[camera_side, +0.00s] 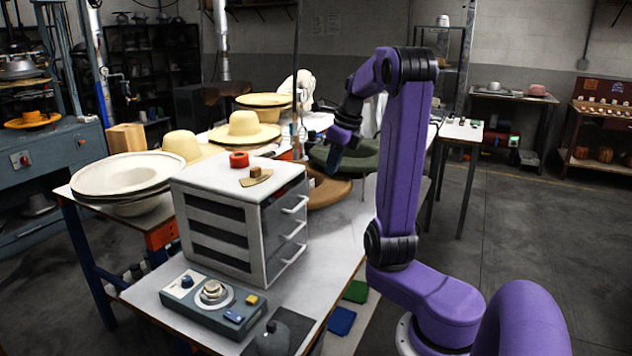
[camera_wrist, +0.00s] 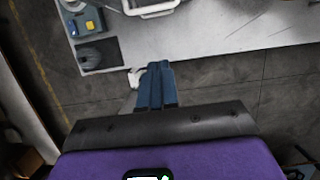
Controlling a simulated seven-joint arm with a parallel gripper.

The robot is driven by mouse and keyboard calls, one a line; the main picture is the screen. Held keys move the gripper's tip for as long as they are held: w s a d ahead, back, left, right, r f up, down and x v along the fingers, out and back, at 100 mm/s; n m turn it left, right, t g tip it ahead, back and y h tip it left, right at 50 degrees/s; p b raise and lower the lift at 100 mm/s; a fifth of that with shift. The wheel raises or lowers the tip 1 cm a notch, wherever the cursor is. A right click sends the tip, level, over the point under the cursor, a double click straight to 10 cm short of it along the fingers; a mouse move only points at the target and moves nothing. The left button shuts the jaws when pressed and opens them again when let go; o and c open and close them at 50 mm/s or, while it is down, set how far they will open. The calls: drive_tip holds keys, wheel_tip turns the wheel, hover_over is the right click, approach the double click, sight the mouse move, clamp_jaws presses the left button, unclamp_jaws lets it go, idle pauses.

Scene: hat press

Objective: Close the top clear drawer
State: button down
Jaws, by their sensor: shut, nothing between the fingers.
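A white drawer unit (camera_side: 215,190) stands on the white table in the side view, with three drawers facing right. The top drawer's handle (camera_side: 295,206) sits above the two lower handles. I cannot tell clearly how far the top drawer stands out. A pale drawer handle (camera_wrist: 152,10) shows at the top edge of the wrist view; most of the unit is out of that frame. My gripper (camera_side: 333,158) is in the air behind and to the right of the unit, apart from it. In the wrist view its blue fingers (camera_wrist: 157,84) are shut and empty.
A red tape roll (camera_side: 239,159) and a small tan piece (camera_side: 256,176) lie on the unit. A control box (camera_side: 211,300) stands in front. Hats (camera_side: 244,130) lie behind. The table's right side (camera_side: 335,235) beside the drawers is bare.

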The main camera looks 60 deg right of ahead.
approach(303, 204)
drive_tip(key=s+f, duration=0.3)
drive_tip(key=f, duration=0.3)
drive_tip(key=shift+w+a+f, duration=0.1)
drive_tip(key=shift+w, duration=0.9)
drive_tip(key=shift+w+f, duration=0.1)
drive_tip(key=shift+w, duration=0.85)
drive_tip(key=shift+w, duration=1.05)
drive_tip(key=shift+s, duration=0.1)
